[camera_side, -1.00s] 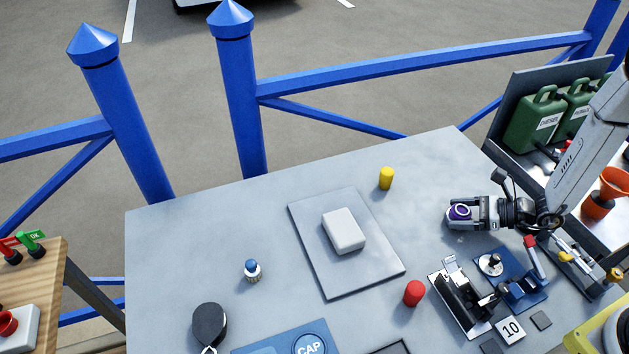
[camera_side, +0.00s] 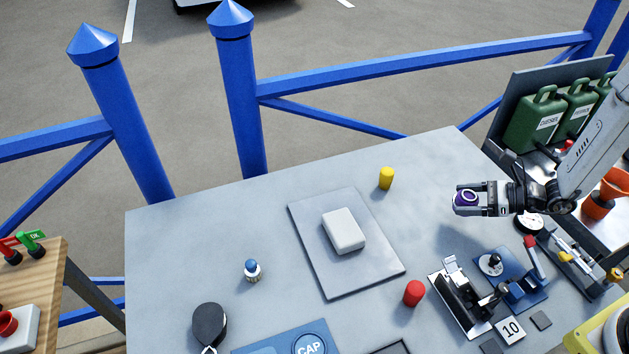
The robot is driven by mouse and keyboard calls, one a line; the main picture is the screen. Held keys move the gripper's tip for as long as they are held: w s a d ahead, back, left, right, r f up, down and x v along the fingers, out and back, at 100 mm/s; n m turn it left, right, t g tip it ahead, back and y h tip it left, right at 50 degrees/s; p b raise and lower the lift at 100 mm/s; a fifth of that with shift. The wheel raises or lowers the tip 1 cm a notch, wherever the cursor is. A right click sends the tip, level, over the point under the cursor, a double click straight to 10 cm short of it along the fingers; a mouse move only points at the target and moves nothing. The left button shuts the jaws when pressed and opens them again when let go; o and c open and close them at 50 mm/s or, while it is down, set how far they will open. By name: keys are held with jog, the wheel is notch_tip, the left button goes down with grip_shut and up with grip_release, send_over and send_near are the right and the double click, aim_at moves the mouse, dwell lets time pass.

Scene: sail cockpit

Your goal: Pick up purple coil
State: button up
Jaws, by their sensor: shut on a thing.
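The purple coil (camera_side: 465,198) is a small purple roll with a pale ring on its face. It sits between the fingers of my gripper (camera_side: 467,199), at the right of the side view. My gripper is shut on it and points left. The coil is held above the grey table (camera_side: 190,240), and a soft shadow lies on the table below. The fingers hide part of the coil.
A yellow cylinder (camera_side: 386,178) stands left of my gripper, and a red cylinder (camera_side: 414,293) stands nearer the front. A white block (camera_side: 344,230) lies on a grey plate (camera_side: 315,275). Clamp-like metal fixtures (camera_side: 462,300) are below right. Green canisters (camera_side: 535,118) stand behind my arm.

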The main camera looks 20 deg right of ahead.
aim_at(469, 194)
jog(key=shift+r, duration=2.65)
